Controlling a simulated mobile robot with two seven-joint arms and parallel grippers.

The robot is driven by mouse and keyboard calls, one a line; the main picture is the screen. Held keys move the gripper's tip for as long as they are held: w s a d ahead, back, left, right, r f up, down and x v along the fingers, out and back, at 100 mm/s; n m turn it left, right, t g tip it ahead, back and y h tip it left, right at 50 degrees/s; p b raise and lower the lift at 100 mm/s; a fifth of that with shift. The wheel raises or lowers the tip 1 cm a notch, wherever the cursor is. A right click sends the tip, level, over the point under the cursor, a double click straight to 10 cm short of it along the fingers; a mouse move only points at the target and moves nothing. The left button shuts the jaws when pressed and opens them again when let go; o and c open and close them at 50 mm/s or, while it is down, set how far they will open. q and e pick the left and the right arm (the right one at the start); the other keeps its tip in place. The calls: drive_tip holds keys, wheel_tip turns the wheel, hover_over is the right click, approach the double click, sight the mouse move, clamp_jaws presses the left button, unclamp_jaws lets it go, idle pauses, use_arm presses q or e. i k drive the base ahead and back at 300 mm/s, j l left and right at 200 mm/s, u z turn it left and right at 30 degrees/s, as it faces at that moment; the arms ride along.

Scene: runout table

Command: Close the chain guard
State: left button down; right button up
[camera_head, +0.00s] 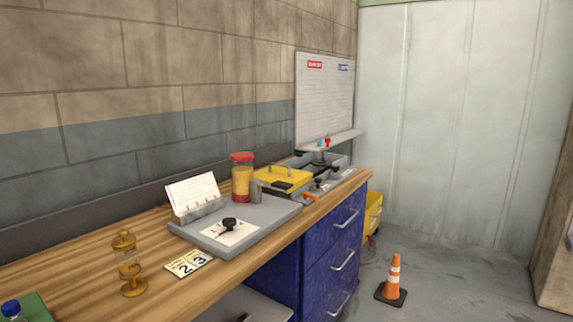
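A yellow cover with a bar handle (283,178), which looks like the chain guard, sits toward the far end of the wooden workbench. Neither of my grippers is in view.
The workbench (75,265) runs along the left wall, with blue drawers (333,250) below. A grey panel with a black knob (270,218), a red-lidded jar (242,178), number cards (188,264) and a brass oiler (130,270) stand nearer. An orange cone (393,277) stands on open floor.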

sight(274, 173)
drive_tip(key=i+l, duration=0.3)
drive_tip(key=i+l+u, duration=0.1)
drive_tip(key=i+l, duration=0.2)
drive_tip(key=l, duration=0.2)
drive_tip(key=i+l, duration=0.3)
drive_tip(key=l, duration=0.15)
drive_tip(key=i+l, duration=0.25)
drive_tip(key=l, duration=0.15)
drive_tip(key=i+l+u, duration=0.1)
drive_tip(key=i+l, duration=0.2)
drive_tip(key=l, duration=0.15)
